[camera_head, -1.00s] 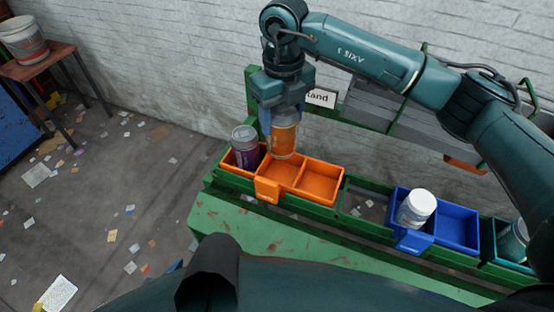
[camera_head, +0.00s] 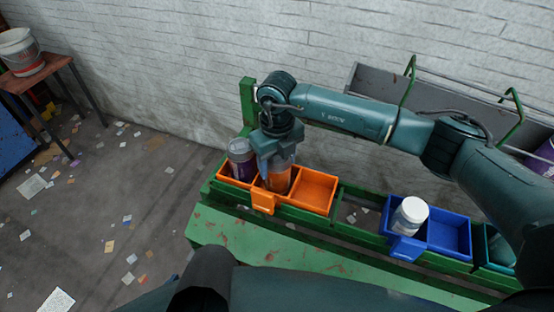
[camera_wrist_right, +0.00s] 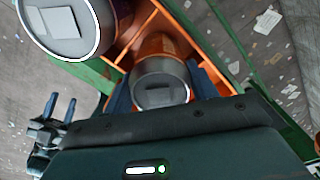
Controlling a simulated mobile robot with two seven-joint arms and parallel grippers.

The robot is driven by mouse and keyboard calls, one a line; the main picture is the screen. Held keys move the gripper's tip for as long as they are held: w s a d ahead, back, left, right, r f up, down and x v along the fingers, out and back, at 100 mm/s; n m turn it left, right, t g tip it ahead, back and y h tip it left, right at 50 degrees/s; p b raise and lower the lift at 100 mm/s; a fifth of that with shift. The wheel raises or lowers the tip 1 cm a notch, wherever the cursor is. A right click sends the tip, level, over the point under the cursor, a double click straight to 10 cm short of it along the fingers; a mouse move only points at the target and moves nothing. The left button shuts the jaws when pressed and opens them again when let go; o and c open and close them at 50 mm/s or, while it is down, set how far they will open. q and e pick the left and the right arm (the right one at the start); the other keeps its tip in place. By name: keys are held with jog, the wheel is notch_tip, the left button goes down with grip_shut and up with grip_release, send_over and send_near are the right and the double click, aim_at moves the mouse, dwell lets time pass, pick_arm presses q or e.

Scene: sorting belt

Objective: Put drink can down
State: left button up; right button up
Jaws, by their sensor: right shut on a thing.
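The drink can (camera_head: 279,179) is orange with a silver top and stands in the middle compartment of the orange bin (camera_head: 317,190). My right gripper (camera_head: 276,172) is shut on it from above. In the right wrist view the can (camera_wrist_right: 160,85) sits between the two fingers (camera_wrist_right: 162,92), inside the orange compartment walls. Whether its base touches the bin floor is hidden.
A purple can (camera_head: 242,160) stands in the left compartment, close beside my gripper. The right orange compartment is empty. A white-lidded jar (camera_head: 410,215) stands in the blue bin (camera_head: 450,235). A green rail frame (camera_head: 355,215) carries the bins.

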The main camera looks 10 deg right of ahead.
jog(key=shift+f, duration=0.15)
jog(key=o, duration=1.3)
notch_tip(320, 180, up, 12)
jog(key=shift+r+b, duration=0.2)
jog(key=shift+b, duration=0.85)
